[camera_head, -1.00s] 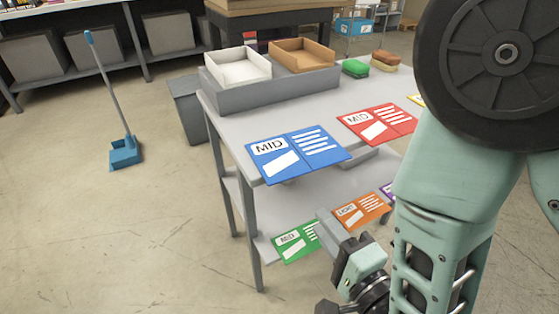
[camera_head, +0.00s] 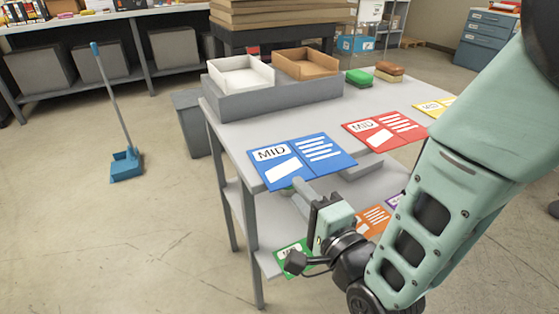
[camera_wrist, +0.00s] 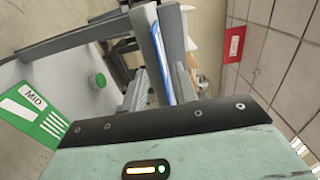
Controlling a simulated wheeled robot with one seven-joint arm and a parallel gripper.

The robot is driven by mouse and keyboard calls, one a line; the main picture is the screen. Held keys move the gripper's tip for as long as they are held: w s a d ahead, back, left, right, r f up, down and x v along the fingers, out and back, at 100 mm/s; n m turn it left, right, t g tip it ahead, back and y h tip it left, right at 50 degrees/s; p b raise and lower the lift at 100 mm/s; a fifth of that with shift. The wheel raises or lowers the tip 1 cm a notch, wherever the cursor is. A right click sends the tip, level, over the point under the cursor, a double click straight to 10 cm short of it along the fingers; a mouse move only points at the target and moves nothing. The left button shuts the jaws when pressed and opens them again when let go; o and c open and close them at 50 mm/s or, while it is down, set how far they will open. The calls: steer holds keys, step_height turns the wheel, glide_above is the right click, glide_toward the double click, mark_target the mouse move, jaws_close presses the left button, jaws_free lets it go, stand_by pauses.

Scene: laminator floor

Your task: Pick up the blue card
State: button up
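The blue card (camera_head: 318,167), marked MID, lies on the table's top, its near part jutting past the front edge. In the wrist view the blue card (camera_wrist: 157,50) shows nearly edge-on, ahead and in line with the gap between my fingers. My gripper (camera_head: 300,188) is at the card's near edge, its finger partly hidden under or behind it. In the wrist view my gripper (camera_wrist: 161,88) has its two fingers apart, with a gap between them. I cannot tell whether either finger touches the card.
A red card (camera_head: 383,131) and a yellow card (camera_head: 432,108) lie to the right on the tabletop (camera_head: 240,130). A green card (camera_head: 292,252) and an orange card (camera_head: 372,221) are on the lower shelf. White and brown trays stand at the back.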

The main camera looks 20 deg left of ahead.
mark_target(279, 164)
steer(key=x, duration=0.3)
steer(key=shift+w+a, duration=0.15)
steer(key=shift+a, duration=0.05)
jaws_close()
